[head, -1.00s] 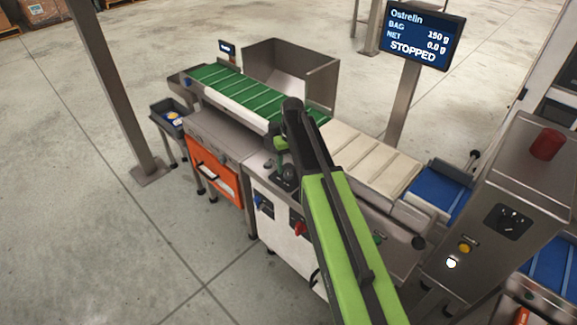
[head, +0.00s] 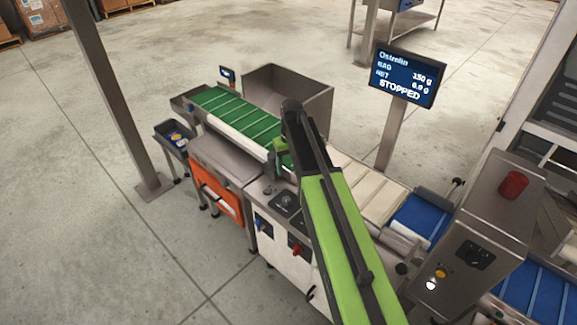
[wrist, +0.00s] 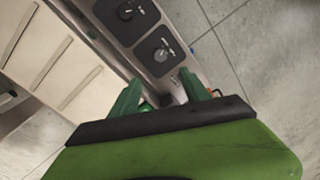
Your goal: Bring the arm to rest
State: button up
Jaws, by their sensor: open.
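My arm (head: 340,215) reaches from the lower right of the head view up over the weigher machine. My gripper (head: 277,153) hangs at its far end, beside the green belt and above the edge of the control panel. The arm hides part of it. In the wrist view the two green fingers of my gripper (wrist: 160,94) stand apart. I see nothing held between them. Below and beyond them is the panel with two round dark knobs (wrist: 162,55).
The green cleated belt (head: 234,113) and cream belt (head: 368,190) run under the arm. A display (head: 405,75) reads STOPPED. A grey post (head: 105,100) stands left. A cabinet with a red button (head: 513,185) stands right.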

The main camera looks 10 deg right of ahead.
jog(key=s+a+m, duration=0.1)
jog(key=s+a, duration=0.1)
jog(key=s, duration=1.6)
jog(key=shift+s+m+h, duration=0.3)
jog(key=shift+s, duration=0.05)
